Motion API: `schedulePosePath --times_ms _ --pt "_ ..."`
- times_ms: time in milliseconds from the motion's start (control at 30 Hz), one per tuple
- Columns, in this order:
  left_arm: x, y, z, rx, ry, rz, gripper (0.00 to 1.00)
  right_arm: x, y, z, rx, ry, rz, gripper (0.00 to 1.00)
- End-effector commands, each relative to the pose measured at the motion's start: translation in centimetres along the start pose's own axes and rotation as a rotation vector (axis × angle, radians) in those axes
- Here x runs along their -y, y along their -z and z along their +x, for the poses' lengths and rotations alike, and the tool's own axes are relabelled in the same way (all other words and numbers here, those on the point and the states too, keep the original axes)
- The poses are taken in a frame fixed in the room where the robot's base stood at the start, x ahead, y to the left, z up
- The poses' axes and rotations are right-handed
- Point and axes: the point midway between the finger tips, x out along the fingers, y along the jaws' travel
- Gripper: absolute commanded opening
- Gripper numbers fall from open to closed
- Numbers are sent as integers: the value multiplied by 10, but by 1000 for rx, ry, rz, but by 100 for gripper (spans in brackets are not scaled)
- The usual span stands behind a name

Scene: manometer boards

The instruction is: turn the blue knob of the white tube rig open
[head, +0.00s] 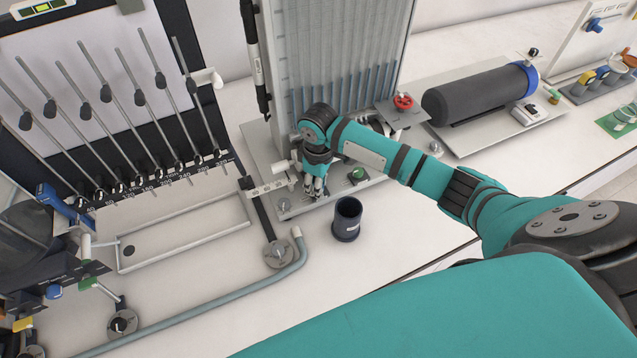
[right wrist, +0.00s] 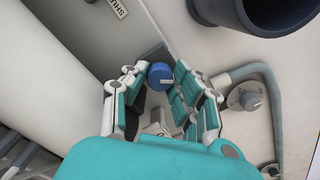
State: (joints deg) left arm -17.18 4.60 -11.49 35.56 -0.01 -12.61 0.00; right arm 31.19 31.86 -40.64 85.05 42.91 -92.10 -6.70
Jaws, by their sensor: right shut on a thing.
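The white tube rig (head: 335,40) stands upright in the middle of the head view, a pale board with a row of tubes on a light base plate. My right gripper (head: 316,190) points down at the front of this base. In the right wrist view the blue knob (right wrist: 160,75), with a pale mark on its face, sits between the fingertips of the right gripper (right wrist: 156,84), which is shut on it. In the head view the fingers hide the knob. My left gripper is not in view.
A dark cup (head: 346,220) stands close in front of the rig base. A green knob (head: 357,175) and a red knob (head: 403,101) are to the right. A grey hose (head: 215,305) runs along the left bench. A dark cylinder (head: 480,95) lies at the right.

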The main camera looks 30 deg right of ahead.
Motion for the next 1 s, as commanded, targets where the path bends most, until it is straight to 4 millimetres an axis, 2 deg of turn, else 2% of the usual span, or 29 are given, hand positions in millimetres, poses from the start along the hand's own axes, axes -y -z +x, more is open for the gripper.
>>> schedulePosePath --times_ms 300,733,767,933,1000 --pt "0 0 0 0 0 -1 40 -1 1 -1 -3 -3 -83 0" --pt "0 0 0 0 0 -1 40 -1 1 -2 -4 -3 -90 0" --pt "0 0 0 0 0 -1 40 -1 1 -2 -4 -3 -90 28" --pt "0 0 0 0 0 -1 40 -1 1 -1 -3 -2 -90 49" --pt "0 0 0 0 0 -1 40 -1 0 -1 -2 -2 -90 49"
